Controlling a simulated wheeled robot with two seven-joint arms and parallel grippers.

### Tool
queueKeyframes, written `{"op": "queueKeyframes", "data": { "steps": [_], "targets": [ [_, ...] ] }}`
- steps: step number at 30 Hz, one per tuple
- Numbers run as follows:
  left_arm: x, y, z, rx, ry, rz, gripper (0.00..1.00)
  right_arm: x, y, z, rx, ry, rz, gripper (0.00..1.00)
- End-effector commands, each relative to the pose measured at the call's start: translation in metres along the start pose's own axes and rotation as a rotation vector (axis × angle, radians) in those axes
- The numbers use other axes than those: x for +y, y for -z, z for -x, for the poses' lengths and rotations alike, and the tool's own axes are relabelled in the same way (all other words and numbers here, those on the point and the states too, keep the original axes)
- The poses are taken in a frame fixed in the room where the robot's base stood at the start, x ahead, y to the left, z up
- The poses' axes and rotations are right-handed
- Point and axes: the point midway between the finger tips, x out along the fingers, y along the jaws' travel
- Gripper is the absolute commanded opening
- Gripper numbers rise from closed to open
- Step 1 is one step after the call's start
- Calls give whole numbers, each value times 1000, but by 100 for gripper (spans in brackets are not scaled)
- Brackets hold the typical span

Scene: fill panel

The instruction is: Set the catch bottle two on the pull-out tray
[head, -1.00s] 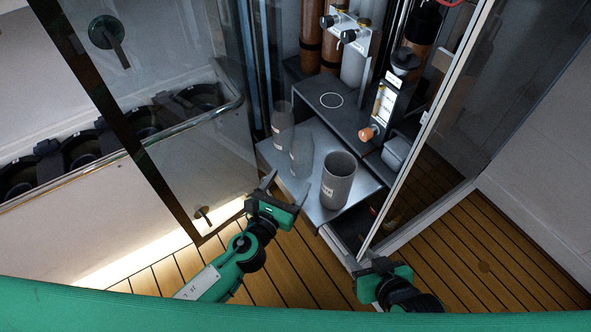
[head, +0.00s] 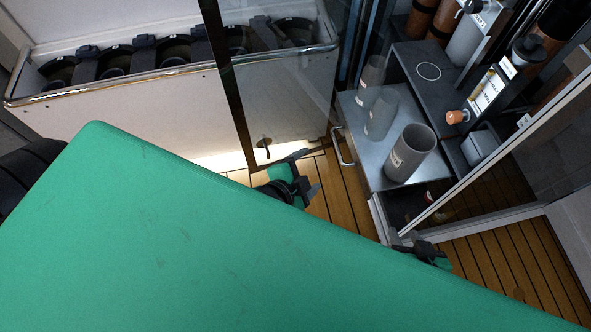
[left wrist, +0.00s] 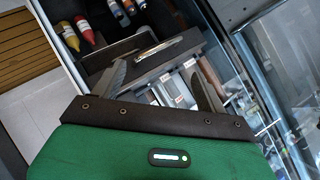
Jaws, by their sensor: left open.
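The pull-out tray (head: 356,152) is a grey metal shelf at the right in the head view. Three grey cylinders stand on it: a wide open-topped one in front (head: 408,157), one in the middle (head: 380,117), and one at the back (head: 370,82). Their labels are too small to read, so I cannot tell which is catch bottle two. My left gripper (head: 308,178) is open and empty, low and left of the tray. Its fingers also show in the left wrist view (left wrist: 158,82). My right gripper (head: 425,249) is right of the tray's lower front; its fingers are unclear.
A metal handle (head: 342,148) stands at the tray's left edge. A glass door with a dark frame (head: 228,95) is at the left; another glass panel (head: 470,170) is at the right. A rack of black round things (head: 130,55) lines the back left. Coloured bottles (left wrist: 85,30) lie in the left wrist view.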

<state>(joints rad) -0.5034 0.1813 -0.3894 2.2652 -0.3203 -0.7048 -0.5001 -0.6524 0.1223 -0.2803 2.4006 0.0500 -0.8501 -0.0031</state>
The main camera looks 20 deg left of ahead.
Motion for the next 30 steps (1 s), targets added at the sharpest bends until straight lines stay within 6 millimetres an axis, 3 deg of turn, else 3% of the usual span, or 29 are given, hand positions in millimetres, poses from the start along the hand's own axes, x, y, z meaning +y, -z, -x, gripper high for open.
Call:
{"op": "queueKeyframes", "data": {
  "steps": [3,9,14,30],
  "targets": [
    [12,-8,24,-41,-96,396,75,0,0,0,0,0,0,36],
    [24,-10,50,-93,-193,793,75,0,0,0,0,0,0,36],
    [27,-10,54,-105,-212,871,75,0,-1,0,-2,0,0,36],
    [28,-10,52,-109,-212,865,75,0,-2,-2,-8,-2,-3,36]
  ]
}}
